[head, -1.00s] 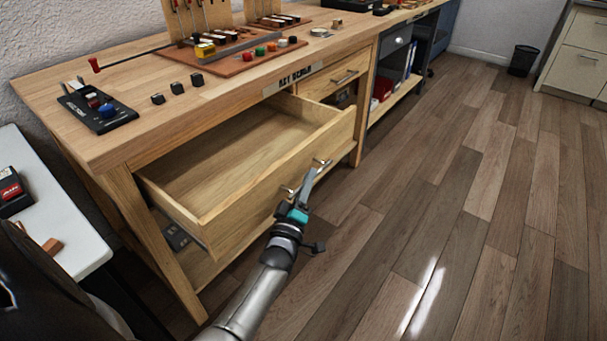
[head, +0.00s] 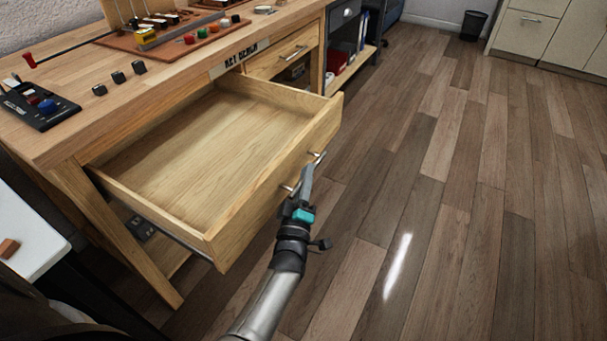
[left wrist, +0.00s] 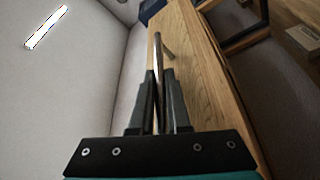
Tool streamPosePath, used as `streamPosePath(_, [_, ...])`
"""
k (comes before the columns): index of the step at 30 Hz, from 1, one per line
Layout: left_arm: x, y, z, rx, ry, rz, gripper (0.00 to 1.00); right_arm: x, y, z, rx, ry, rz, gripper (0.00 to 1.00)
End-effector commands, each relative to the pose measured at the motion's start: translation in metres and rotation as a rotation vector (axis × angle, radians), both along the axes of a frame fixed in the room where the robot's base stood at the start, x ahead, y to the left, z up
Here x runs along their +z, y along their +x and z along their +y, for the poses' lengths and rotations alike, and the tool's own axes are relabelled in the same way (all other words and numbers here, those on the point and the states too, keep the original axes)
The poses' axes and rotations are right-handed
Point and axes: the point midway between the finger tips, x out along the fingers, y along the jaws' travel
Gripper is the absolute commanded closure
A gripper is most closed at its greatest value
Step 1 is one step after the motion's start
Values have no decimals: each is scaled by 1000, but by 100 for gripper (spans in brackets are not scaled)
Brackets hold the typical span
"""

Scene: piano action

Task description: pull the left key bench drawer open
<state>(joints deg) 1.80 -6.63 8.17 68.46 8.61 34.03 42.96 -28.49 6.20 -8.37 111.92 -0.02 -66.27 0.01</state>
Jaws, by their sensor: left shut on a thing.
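The left key bench drawer (head: 205,150) stands well out of the key bench (head: 150,105), and its inside looks empty. Its front panel (head: 262,195) carries a metal bar handle (head: 318,157). My left gripper (head: 304,182) is at the outside of the front panel, shut on this handle. In the left wrist view the two dark fingers (left wrist: 159,105) close around the metal handle bar (left wrist: 157,55), beside the wooden drawer front (left wrist: 205,75). The fingers hide part of the handle. My right gripper is not in view.
A second, shut drawer (head: 282,52) is to the right of the open one. Key parts and a dark tool tray (head: 40,105) lie on the bench top. A white table (head: 25,225) stands at the left. The wooden floor (head: 450,200) on the right is clear.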

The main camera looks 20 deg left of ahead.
Motion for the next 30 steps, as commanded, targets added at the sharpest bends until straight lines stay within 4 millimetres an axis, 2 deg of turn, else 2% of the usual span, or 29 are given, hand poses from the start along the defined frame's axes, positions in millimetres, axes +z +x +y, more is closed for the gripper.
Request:
streamPosePath(2, [-1, -1, 0, 1, -2, 3, 100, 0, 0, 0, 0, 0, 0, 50])
streamPosePath(3, [-1, -1, 0, 1, -2, 3, 83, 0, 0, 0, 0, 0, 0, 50])
streamPosePath(11, [-1, 0, 0, 1, -2, 1, 55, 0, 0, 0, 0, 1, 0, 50])
streamPosePath(18, [0, -1, 0, 0, -1, 1, 55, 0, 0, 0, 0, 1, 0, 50])
streamPosePath(22, [-2, -8, -2, 0, -2, 2, 55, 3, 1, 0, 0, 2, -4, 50])
streamPosePath(26, [-5, -25, -6, 0, -1, 4, 55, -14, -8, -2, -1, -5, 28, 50])
streamPosePath(30, [-12, -56, -14, -1, -1, 6, 55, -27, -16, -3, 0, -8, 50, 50])
